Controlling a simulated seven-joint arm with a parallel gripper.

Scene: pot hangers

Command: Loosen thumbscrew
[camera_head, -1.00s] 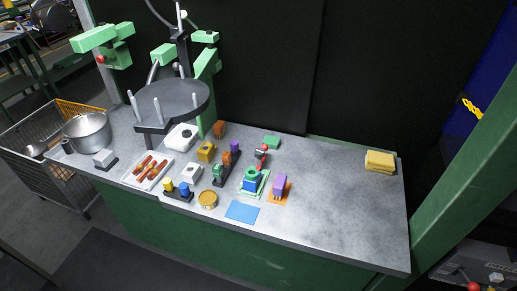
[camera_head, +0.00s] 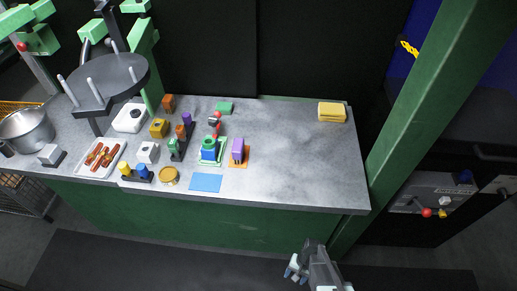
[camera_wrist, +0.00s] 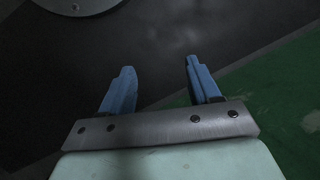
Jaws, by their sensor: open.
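My gripper (camera_head: 296,268) shows at the bottom of the head view, out over the floor in front of the bench. In the wrist view my gripper (camera_wrist: 161,80) has its two blue fingers wide apart with nothing between them. I cannot pick out a thumbscrew for certain. A red knob (camera_head: 21,46) sits on the green frame at the upper left. A small device with red ends (camera_head: 215,122) stands on the bench behind the blue and green piece (camera_head: 209,149). My gripper is far from both.
The grey bench (camera_head: 290,160) is clear on its right half, apart from a yellow sponge-like block (camera_head: 332,112). A dark round rack with pegs (camera_head: 108,83) overhangs its left end. A metal pot (camera_head: 27,130) is at far left. A green post (camera_head: 400,120) rises at right.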

